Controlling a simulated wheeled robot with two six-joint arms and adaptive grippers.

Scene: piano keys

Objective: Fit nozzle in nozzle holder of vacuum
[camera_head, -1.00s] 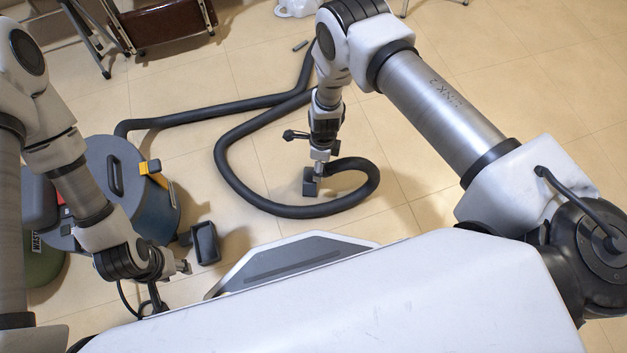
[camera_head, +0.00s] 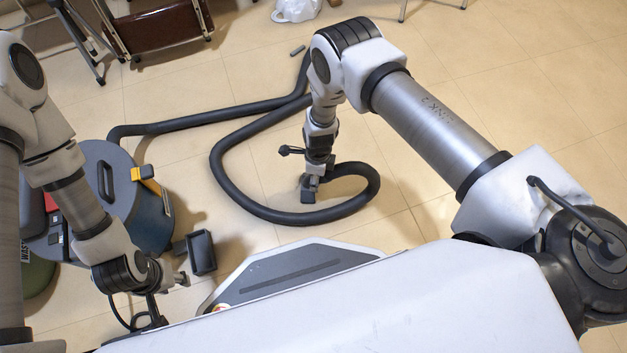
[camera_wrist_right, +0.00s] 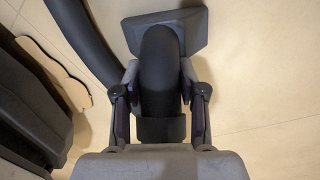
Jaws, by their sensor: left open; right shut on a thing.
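The vacuum (camera_head: 128,165) is a blue drum with a grey lid and yellow latch, at the left of the head view. A black open box-like holder (camera_head: 203,252) sits low beside it; whether they are joined is unclear. The dark nozzle (camera_head: 308,190) is at the end of the black hose, on the floor or just above it. My right gripper (camera_head: 318,176) is shut on its neck from above. In the right wrist view the neck (camera_wrist_right: 160,75) lies between the fingers, with the flared nozzle head (camera_wrist_right: 165,31) beyond. My left gripper (camera_head: 181,279) is open and empty near the holder.
The black hose (camera_head: 240,190) loops across the tiled floor from the vacuum around the nozzle. My own base fills the front. A brown case (camera_head: 165,28) and metal legs stand at the back left. Floor at right is clear.

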